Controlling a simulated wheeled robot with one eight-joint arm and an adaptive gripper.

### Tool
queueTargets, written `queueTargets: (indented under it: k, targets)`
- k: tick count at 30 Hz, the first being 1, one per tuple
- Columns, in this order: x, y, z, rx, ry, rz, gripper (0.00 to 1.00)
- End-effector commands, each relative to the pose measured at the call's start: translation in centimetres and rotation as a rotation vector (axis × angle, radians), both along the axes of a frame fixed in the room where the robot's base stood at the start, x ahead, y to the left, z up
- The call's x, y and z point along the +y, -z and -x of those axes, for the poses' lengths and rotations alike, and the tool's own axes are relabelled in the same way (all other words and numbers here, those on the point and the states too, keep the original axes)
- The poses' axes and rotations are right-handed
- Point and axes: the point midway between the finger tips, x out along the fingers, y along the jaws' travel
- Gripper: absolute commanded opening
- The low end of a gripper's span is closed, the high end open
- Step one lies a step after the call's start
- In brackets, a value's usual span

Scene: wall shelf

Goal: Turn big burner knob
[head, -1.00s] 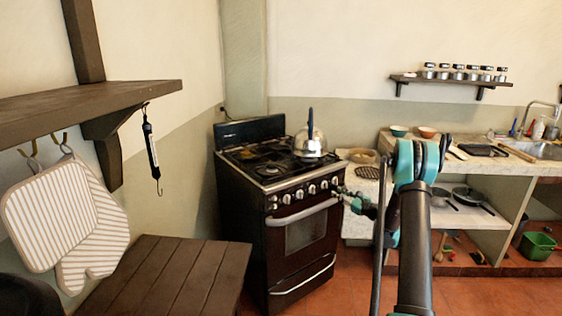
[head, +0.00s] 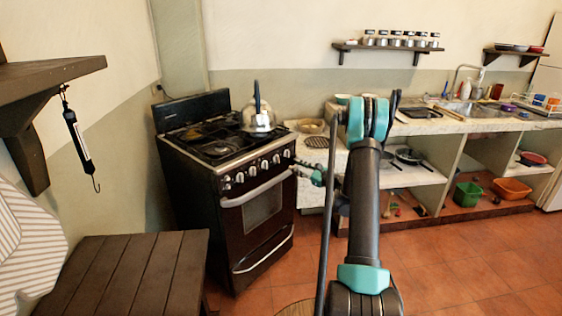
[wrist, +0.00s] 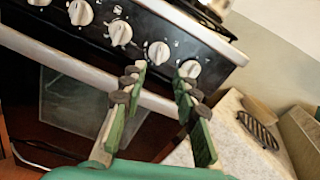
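The dark stove (head: 225,240) has a row of white knobs along its front panel (head: 257,168). In the wrist view, several knobs show, among them one near the middle (wrist: 120,33), one farther right (wrist: 159,53) and the rightmost (wrist: 190,69). No label tells me which is the big burner knob. My gripper (wrist: 162,80) is open and empty. Its fingertips point at the panel, just below the two rightmost knobs, apparently not around any knob. In the head view, my gripper (head: 308,172) is at the stove's right front corner, partly hard to make out.
A kettle (head: 257,116) stands on the stove top. The oven handle (head: 256,190) runs below the knobs. A stone counter (head: 440,125) with shelves is to the right. A wooden bench (head: 120,270) stands front left. Tiled floor between is free.

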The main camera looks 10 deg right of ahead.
Motion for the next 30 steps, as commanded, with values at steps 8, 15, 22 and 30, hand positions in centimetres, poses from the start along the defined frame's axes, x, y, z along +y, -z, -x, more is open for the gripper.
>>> queueTargets:
  k: [8,15,22,30]
  targets:
    - [3.8,0.0,-4.2,0.0,-0.004,0.0,0.3]
    - [5.9,0.0,-6.8,0.0,-0.001,0.0,0.3]
    - [6.6,0.0,-7.6,0.0,-0.001,0.0,0.3]
    - [6.6,0.0,-7.6,0.0,0.0,0.0,0.25]
